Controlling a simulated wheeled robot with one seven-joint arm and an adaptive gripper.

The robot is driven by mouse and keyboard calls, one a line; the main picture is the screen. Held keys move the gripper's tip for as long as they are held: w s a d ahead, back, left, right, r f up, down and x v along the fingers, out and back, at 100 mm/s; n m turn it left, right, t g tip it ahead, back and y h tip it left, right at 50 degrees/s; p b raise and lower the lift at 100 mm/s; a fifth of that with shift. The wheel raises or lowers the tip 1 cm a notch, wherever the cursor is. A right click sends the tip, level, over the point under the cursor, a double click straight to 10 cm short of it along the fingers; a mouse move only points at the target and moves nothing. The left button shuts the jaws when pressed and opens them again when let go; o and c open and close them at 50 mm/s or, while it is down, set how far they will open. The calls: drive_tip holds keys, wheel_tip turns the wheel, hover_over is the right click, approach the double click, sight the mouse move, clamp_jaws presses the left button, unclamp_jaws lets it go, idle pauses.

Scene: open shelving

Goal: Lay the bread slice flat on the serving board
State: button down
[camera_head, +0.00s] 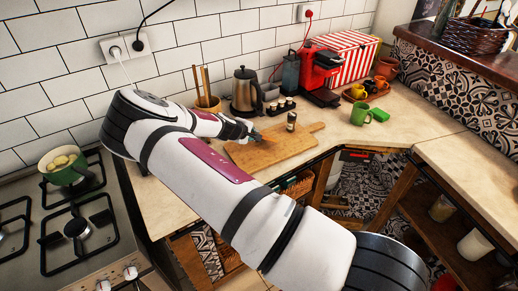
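The wooden serving board (281,147) lies on the beige counter, with its handle pointing right. My gripper (255,136) is at the board's far left part, low over or against its surface; I cannot tell if it touches. It is small and dark here, and its fingers are too unclear to show whether they are open or shut. I cannot make out a bread slice; it may be hidden by my gripper or arm. My white arm covers the counter to the left and in front of the board.
A small dark jar (291,121) stands at the board's far edge. Behind are a kettle (245,91), a utensil holder (207,104) and a red coffee machine (320,74). A green mug (361,113) stands right of the board. The counter (400,118) has free room there.

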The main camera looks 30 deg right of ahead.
drive_tip(key=c, duration=1.8)
unclamp_jaws()
drive_tip(key=shift+p+v, duration=1.4)
drive_tip(key=shift+v, duration=2.6)
drive_tip(key=r, duration=0.2)
drive_tip(key=a+r+p, duration=0.1)
drive_tip(key=r, duration=0.2)
drive_tip(key=s+a+r+p, duration=0.1)
drive_tip(key=r, duration=0.2)
